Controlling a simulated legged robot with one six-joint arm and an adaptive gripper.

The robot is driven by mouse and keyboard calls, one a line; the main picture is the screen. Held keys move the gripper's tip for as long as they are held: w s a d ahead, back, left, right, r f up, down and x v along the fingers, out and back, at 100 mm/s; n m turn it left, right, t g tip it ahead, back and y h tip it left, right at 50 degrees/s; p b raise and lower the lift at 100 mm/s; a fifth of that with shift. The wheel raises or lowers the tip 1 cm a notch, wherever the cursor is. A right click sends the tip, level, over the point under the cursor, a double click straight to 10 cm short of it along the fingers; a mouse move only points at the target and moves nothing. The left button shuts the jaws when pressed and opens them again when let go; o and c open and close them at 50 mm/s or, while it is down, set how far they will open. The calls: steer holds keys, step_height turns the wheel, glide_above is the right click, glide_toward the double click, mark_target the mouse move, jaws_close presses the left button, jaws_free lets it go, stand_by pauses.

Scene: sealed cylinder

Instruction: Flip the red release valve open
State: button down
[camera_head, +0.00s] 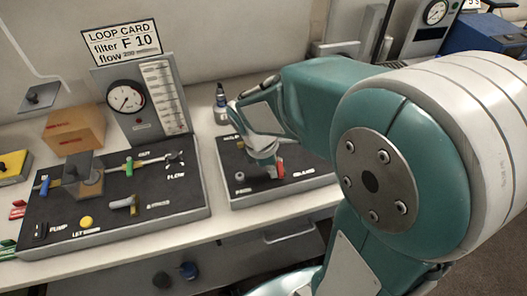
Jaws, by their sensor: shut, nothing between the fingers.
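A small red part (280,168), which looks like the red release valve's handle, stands upright on the black right-hand panel (300,185). My gripper (270,167) is at the end of my teal arm, low over this panel and just left of the red part. It is small and partly hidden by my wrist. It is shut and holds nothing. I cannot tell whether it touches the red part. My arm covers the panel's right and back part, so any cylinder there is hidden.
The left panel (180,205) carries a green lever (129,167), a blue lever (44,185) and a yellow button (86,222). A round gauge (126,97) stands behind it. A small dark bottle (221,103) stands behind the right panel. A narrow bench gap separates the panels.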

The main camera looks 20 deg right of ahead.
steer(key=shift+w+d, duration=0.5)
steer(key=shift+w, duration=0.1)
steer(key=shift+w+a, duration=0.1)
stand_by(0.3)
